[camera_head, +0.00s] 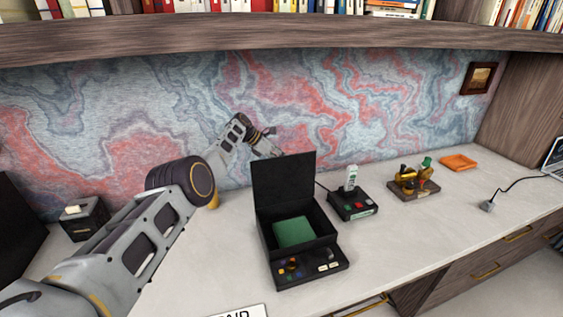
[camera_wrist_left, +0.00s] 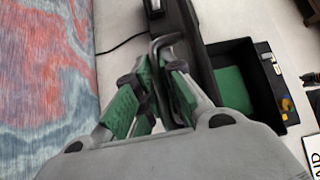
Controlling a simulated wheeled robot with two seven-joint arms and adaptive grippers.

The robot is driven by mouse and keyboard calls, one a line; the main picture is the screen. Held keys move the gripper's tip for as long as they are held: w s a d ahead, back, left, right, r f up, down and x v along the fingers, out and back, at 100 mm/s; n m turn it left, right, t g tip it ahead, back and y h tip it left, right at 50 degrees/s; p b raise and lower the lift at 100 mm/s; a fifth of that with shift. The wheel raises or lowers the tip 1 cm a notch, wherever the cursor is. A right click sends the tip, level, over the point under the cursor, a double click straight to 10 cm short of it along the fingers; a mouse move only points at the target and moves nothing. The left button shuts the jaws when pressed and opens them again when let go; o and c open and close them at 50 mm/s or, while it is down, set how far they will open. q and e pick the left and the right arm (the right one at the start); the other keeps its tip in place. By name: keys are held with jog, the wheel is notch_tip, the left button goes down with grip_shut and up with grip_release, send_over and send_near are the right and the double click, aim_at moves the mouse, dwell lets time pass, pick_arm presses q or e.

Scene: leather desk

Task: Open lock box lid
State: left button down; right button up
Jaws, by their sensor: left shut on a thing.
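The black lock box (camera_head: 325,240) stands on the desk with its lid (camera_head: 283,180) raised upright at the back. A green block (camera_head: 294,232) lies inside the box, and its front panel carries small coloured parts. The lid also shows edge-on in the left wrist view (camera_wrist_left: 200,50), with the open box (camera_wrist_left: 262,70) to its right. My left gripper (camera_wrist_left: 165,48) is behind the lid, its green-padded fingers shut at the lid's edge. In the head view, the lid partly hides this gripper (camera_head: 272,146). My right gripper is not in view.
A black device with a red button (camera_head: 353,204) stands just right of the box. Further right are a brass model on a base (camera_head: 414,186), an orange tray (camera_head: 458,163) and a cabled plug (camera_head: 488,206). A dark small box (camera_head: 83,219) stands left. The desk front is mostly clear.

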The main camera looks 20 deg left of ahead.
pick_arm(q)
jog(key=shift+s+f, duration=0.1)
dwell(0.3)
jog(key=c, duration=1.8)
grip_release()
jog(key=shift+a+r, duration=0.25)
jog(key=shift+r, duration=0.15)
jog(key=shift+a+r, duration=0.1)
jog(key=shift+v, duration=5.45)
